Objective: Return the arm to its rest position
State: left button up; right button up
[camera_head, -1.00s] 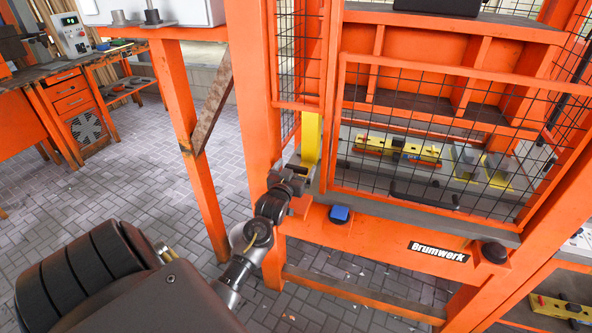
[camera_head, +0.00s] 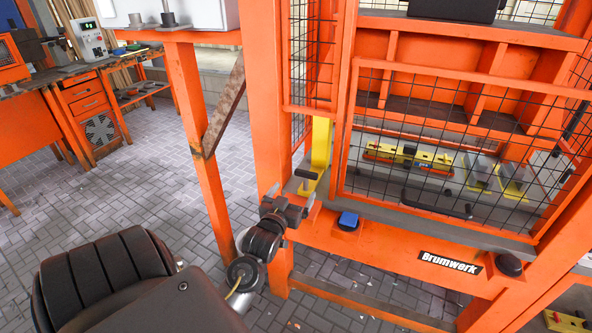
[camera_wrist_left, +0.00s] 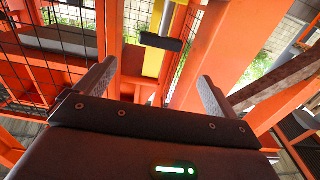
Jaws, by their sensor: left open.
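My left gripper (camera_head: 292,196) is open and empty in front of the orange press frame, just below a yellow lever (camera_head: 321,150) with a dark handle (camera_head: 306,175). In the left wrist view its two fingers (camera_wrist_left: 155,88) stand wide apart. The lever's dark crossbar handle (camera_wrist_left: 161,42) lies ahead of them, apart from both fingers. My left arm comes in from the bottom left of the head view. My right gripper is not in view.
The press has a wire mesh door (camera_head: 455,150) and a front beam with a blue button (camera_head: 348,220) and a black button (camera_head: 510,265). An orange leg (camera_head: 205,170) stands left of the gripper. Open paved floor (camera_head: 110,200) lies farther left, before a workbench (camera_head: 85,100).

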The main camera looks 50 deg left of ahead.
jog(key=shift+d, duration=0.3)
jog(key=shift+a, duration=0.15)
